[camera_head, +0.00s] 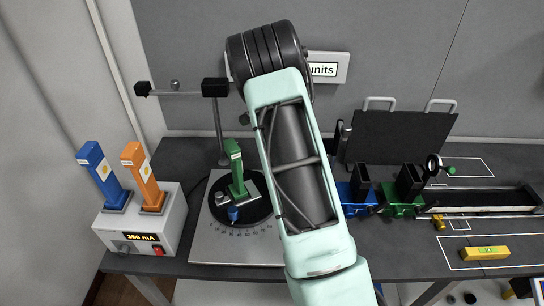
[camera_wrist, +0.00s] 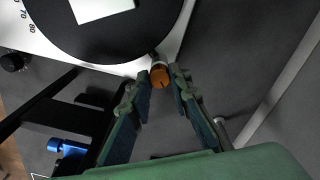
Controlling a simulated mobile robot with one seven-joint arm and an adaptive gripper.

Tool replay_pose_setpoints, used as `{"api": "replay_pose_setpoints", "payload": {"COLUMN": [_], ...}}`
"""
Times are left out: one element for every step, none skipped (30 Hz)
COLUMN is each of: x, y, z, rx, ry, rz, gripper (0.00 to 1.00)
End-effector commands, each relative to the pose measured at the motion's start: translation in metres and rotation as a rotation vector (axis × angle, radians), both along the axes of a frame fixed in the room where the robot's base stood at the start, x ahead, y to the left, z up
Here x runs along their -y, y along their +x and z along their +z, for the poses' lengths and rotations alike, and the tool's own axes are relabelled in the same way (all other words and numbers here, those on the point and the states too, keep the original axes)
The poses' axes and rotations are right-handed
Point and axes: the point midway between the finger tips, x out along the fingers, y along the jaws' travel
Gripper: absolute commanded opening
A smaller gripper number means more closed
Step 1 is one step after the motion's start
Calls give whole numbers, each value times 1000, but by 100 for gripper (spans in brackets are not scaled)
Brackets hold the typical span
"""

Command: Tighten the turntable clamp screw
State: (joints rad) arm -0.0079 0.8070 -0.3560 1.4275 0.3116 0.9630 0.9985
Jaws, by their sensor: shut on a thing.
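The turntable is a black disc (camera_head: 216,188) on a grey base plate with a degree scale (camera_head: 225,245). My arm hides its right side in the head view. In the wrist view the black disc (camera_wrist: 60,35) fills the upper left. The clamp screw (camera_wrist: 159,72), with an orange-brown end face and a dark line across it, sits at the disc's edge. My gripper (camera_wrist: 161,83) has one finger on each side of the screw and is shut on it. The gripper is hidden in the head view.
A green LED holder (camera_head: 236,168) stands on the turntable. A power box (camera_head: 130,232) reading 250 mA carries blue and orange LED holders at left. Blue (camera_head: 356,190) and green (camera_head: 406,190) mounts stand close to my arm's right. A yellow block (camera_head: 485,253) lies at far right.

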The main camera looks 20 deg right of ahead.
Motion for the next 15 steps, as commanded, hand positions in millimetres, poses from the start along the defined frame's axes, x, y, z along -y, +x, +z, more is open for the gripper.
{"api": "replay_pose_setpoints", "payload": {"x": [0,0,0,0,0,1,1,1,1,1,1,1,1,1,1], "y": [1,1,1,1,1,1,1,1,1,1,1,1,1,1,1], "z": [1,1,1,1,1,1,1,1,1,1,1,1,1,1,1], "rx": [2,2,2,2,2,2,2,2,2,2,2,2,2,2,2], "ry": [-2,-2,-2,-2,-2,-2,-2,-1,-1,-1,-1,-1,-1,-1,-1], "rz": [-14,-22,-31,-37,-42,-48,-51,-54,-56,-57,-58,-58,-59,-59,-58], "gripper": [0,0,0,0,0,0,0,0,0,0,0,0,0,0,0]}}
